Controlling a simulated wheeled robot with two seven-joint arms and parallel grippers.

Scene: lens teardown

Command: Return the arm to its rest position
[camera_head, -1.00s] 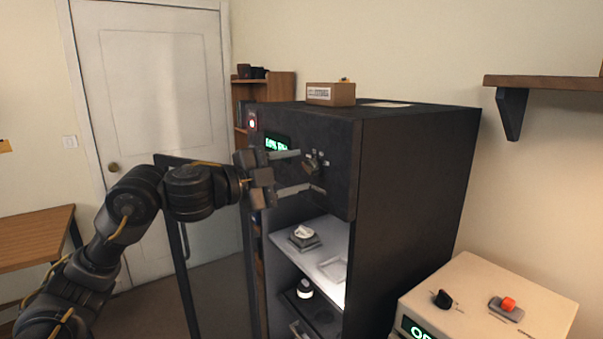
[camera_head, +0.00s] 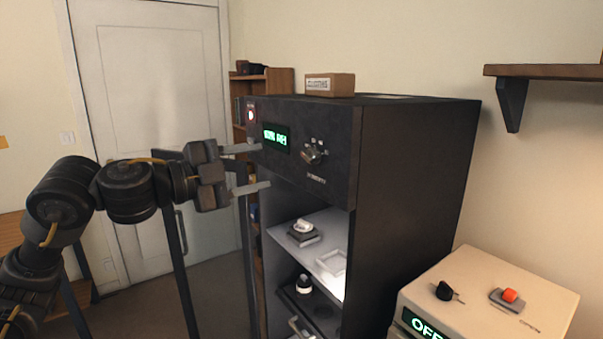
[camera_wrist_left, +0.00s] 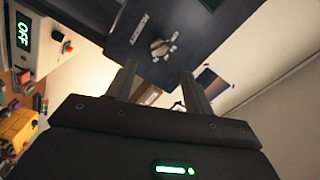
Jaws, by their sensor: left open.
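My left gripper (camera_head: 256,166) is open and empty, its two light fingers pointing right at the front of the dark cabinet (camera_head: 415,170). Its tips are left of the cabinet's rotary knob (camera_head: 312,153) and apart from it. The upper finger overlaps the panel near the green display (camera_head: 276,138). In the left wrist view, the gripper fingers (camera_wrist_left: 160,85) stand apart with the knob (camera_wrist_left: 160,48) beyond them. My right gripper is not in view.
The cabinet's lit shelf (camera_head: 335,244) holds small parts. A beige box (camera_head: 490,300) with a dark knob and a red switch stands at the lower right. A small brown box (camera_head: 330,85) sits on the cabinet. A wall shelf (camera_head: 545,71) juts out at upper right. A white door (camera_head: 150,90) stands behind my arm.

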